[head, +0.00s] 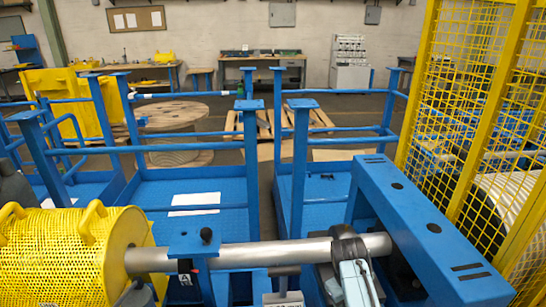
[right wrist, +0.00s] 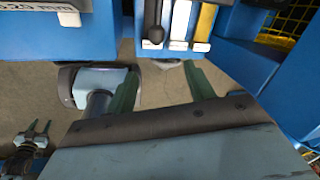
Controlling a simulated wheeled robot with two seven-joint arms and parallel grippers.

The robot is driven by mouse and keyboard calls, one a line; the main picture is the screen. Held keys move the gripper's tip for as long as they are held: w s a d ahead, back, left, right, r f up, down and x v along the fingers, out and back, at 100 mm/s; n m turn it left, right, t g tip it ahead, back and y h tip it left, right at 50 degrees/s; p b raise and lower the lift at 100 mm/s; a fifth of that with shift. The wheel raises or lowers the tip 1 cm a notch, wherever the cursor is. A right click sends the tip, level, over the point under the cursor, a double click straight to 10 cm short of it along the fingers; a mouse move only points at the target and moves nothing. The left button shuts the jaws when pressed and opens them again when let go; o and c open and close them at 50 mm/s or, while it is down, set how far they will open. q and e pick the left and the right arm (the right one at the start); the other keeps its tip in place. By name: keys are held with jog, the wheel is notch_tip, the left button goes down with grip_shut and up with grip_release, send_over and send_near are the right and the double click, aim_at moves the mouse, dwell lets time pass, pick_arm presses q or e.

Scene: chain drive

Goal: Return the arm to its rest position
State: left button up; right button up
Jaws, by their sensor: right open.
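My right arm (head: 355,280) comes up from the bottom of the head view, with a pale link and a dark rounded joint in front of the metal shaft. Its gripper cannot be made out there. In the right wrist view my right gripper (right wrist: 160,70) is open, its two green fingers well apart with nothing between them. Bare floor and a blue frame lie beyond the fingers.
A metal shaft (head: 285,252) runs from a yellow mesh guard (head: 75,250) to a blue beam (head: 425,225). Blue rails stand behind. A yellow mesh fence (head: 470,100) closes the right side. In the wrist view, levers (right wrist: 180,22) hang close beyond the fingers.

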jog(key=s+d+f+n+t, duration=0.1)
jog(key=s+d+n, duration=0.1)
jog(key=s+n, duration=0.45)
jog(key=s+d+n, duration=0.3)
jog(key=s+n, duration=0.3)
jog(key=n, duration=0.2)
jog(key=s+a+r+n+t+y, duration=0.1)
jog(key=s+a+r+n, duration=0.25)
jog(key=s+n, duration=0.55)
jog(key=s+a+r+n+t+y, duration=0.15)
jog(key=s+r+n, duration=0.25)
jog(key=s+n, duration=0.45)
notch_tip(320, 180, down, 27)
jog(key=n+g+b, duration=0.2)
jog(key=b, duration=0.2)
jog(key=s+d+f+b, duration=0.1)
jog(key=s+f+b, duration=0.1)
jog(key=s+f, duration=0.6)
jog(key=s+d+f+g+b, duration=0.1)
jog(key=s+f+b, duration=0.1)
jog(key=s+f, duration=0.6)
notch_tip(320, 180, down, 6)
jog(key=shift+s+d+r+b, duration=0.15)
jog(key=shift+s+d+b, duration=0.15)
jog(key=shift+b, duration=0.05)
